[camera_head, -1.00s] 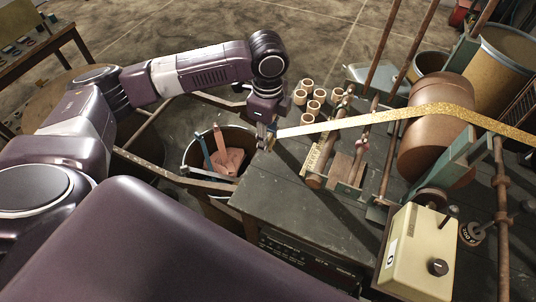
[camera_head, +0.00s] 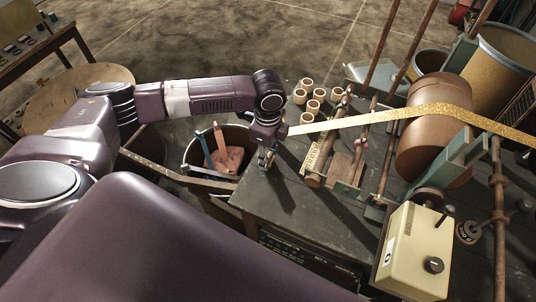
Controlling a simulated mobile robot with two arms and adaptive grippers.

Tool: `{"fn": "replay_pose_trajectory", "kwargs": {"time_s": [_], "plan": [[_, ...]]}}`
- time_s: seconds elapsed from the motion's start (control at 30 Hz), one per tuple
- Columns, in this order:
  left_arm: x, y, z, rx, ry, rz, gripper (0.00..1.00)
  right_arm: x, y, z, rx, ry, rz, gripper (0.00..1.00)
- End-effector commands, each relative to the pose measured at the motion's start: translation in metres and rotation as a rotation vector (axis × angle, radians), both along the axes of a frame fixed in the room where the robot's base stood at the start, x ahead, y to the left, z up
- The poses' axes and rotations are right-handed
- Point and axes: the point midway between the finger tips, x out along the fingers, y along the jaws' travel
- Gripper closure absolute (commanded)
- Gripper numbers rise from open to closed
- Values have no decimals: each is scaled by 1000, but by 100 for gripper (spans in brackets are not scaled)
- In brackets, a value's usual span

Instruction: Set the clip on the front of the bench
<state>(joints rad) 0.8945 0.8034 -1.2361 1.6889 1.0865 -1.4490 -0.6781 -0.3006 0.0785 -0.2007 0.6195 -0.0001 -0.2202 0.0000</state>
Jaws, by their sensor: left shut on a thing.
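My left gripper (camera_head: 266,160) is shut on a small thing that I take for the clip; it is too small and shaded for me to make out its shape. The gripper points down at the near left corner of the dark bench (camera_head: 290,218). I cannot tell whether the clip touches the bench top. A tape (camera_head: 375,118), white at its left end and gold to the right, runs over a large copper-coloured roll (camera_head: 432,135). Its white end shows just right of the gripper. My right gripper is not in view.
A bin (camera_head: 190,155) with pink and blue things stands left of the bench. Several small tan cores (camera_head: 313,106) stand at the back of the bench. Rods and rollers fill its right. A cream control box (camera_head: 415,250) stands at the front right. The front left bench top is clear.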

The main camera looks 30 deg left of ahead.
Motion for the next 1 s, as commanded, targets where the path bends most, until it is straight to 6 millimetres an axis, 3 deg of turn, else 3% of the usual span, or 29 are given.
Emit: {"fn": "replay_pose_trajectory", "kwargs": {"time_s": [0.17,0.57,1.0], "plan": [[0,0,0,0,0,0,52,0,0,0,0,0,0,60],[1,0,8,-1,-2,0,52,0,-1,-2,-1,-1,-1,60],[0,-1,95,-2,-4,0,52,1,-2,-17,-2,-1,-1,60]]}}
